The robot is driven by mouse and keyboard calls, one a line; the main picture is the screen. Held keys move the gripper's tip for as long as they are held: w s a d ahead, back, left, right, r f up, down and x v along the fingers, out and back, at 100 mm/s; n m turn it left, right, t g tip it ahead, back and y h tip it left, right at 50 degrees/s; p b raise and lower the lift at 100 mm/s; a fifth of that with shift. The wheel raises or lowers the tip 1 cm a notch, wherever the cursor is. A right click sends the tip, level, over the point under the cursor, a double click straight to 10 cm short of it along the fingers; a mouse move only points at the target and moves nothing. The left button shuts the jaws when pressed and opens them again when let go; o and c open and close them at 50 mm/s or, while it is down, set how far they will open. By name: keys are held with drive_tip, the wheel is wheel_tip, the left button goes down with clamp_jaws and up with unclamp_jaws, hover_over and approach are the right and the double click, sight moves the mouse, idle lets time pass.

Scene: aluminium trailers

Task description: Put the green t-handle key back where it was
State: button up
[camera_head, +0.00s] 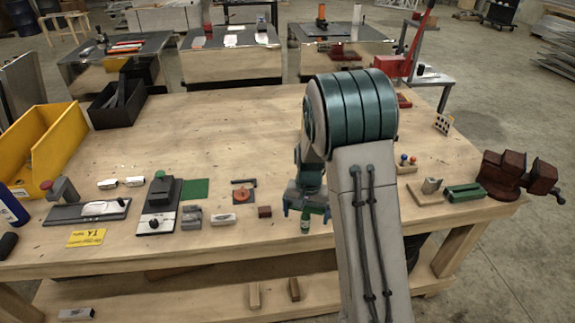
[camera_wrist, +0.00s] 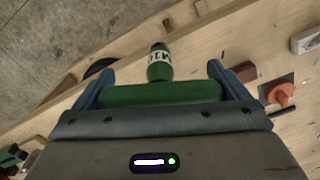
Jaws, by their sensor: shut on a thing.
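My gripper (camera_head: 306,208) points down above the front part of the wooden bench, right of its middle. In the wrist view my gripper (camera_wrist: 162,90) has its two blue fingers at either end of the green t-handle key's crossbar (camera_wrist: 160,94) and is shut on it. The key's stem (camera_wrist: 160,64) sticks out beyond the crossbar and carries a white band with dark lettering. In the head view only a short green end of the key (camera_head: 305,227) shows below the fingers. I cannot tell whether it touches the bench.
Left of my gripper are a dark small block (camera_head: 265,212) and an orange knob on a dark plate (camera_head: 243,195). Right of my arm are a wooden base with a metal cylinder (camera_head: 431,187), a green block (camera_head: 465,193) and a red vise (camera_head: 505,172). The bench's back middle is clear.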

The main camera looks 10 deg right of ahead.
drive_tip(key=w+r+m, duration=0.3)
drive_tip(key=r+m, duration=0.3)
drive_tip(key=r, duration=0.2)
drive_tip(key=w+r+m, duration=0.3)
drive_tip(key=r+m, duration=0.4)
drive_tip(key=r, duration=0.1)
drive_tip(key=shift+d+r, duration=0.1)
